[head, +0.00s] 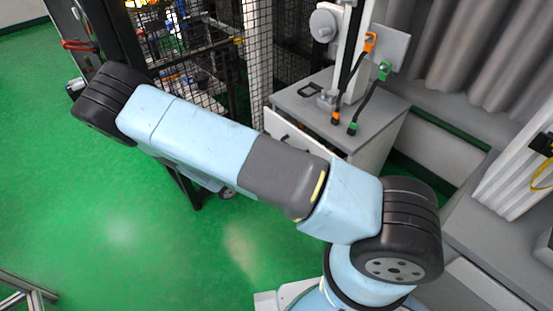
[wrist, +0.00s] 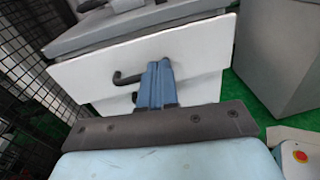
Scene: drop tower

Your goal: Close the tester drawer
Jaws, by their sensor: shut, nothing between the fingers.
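The tester drawer has a white front (wrist: 95,73) with a dark handle (wrist: 124,78), just left of my fingers in the wrist view. In the head view the drawer front (head: 278,125) juts out a little from the left side of the grey-topped tester cabinet (head: 300,98), so it looks partly open. My gripper (wrist: 157,66) has its blue fingers shut together and empty. They are over the drawer front, right of the handle; whether they touch it is unclear. The gripper is hidden behind my arm in the head view.
A lower white drawer front (wrist: 205,91) shows beneath. A black mesh fence (wrist: 28,80) stands at the left. A grey cabinet (wrist: 278,55) stands at the right. The green floor (head: 90,190) at left is open.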

